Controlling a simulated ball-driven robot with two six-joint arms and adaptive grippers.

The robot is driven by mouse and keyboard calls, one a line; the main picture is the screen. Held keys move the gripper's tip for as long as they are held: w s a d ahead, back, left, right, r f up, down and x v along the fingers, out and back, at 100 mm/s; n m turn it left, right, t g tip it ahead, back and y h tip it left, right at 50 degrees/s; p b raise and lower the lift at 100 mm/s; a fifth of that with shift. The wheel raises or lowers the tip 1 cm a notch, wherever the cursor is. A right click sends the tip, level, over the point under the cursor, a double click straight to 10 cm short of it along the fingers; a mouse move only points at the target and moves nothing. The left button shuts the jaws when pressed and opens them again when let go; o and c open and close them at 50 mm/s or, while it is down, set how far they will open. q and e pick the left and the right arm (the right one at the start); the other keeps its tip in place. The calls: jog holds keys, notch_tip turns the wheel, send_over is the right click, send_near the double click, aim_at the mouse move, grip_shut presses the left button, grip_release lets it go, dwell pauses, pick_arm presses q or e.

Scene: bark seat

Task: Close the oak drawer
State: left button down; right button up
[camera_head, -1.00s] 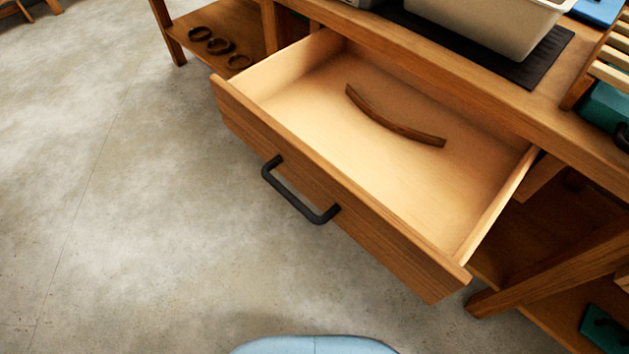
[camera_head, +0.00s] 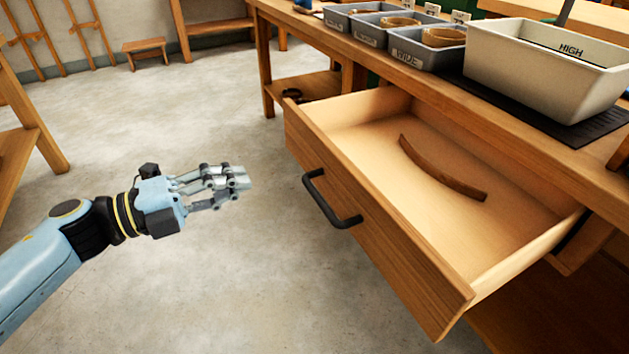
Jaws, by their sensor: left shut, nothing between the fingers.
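The oak drawer (camera_head: 375,232) stands pulled well out from the workbench, to the right of the middle of the head view. Its black bar handle (camera_head: 331,200) is on the front panel. A curved strip of dark wood (camera_head: 440,172) lies inside on the pale drawer floor. My left gripper (camera_head: 243,182) is shut and empty, to the left of the drawer front and apart from the handle. My right gripper is not in view.
The benchtop (camera_head: 520,130) carries a large pale bin (camera_head: 545,75) marked HIGH on a black mat, and several grey trays (camera_head: 425,50). Bare concrete floor (camera_head: 190,290) lies in front of the drawer. A wooden stand (camera_head: 40,135) is at the left edge.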

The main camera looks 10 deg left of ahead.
aim_at(331, 152)
pick_arm(q)
jog(key=b+x, duration=0.1)
jog(key=x, duration=1.3)
jog(key=shift+w+f+b, duration=0.1)
jog(key=shift+w+b, duration=0.15)
jog(key=shift+b, duration=0.15)
jog(key=shift+w, duration=0.1)
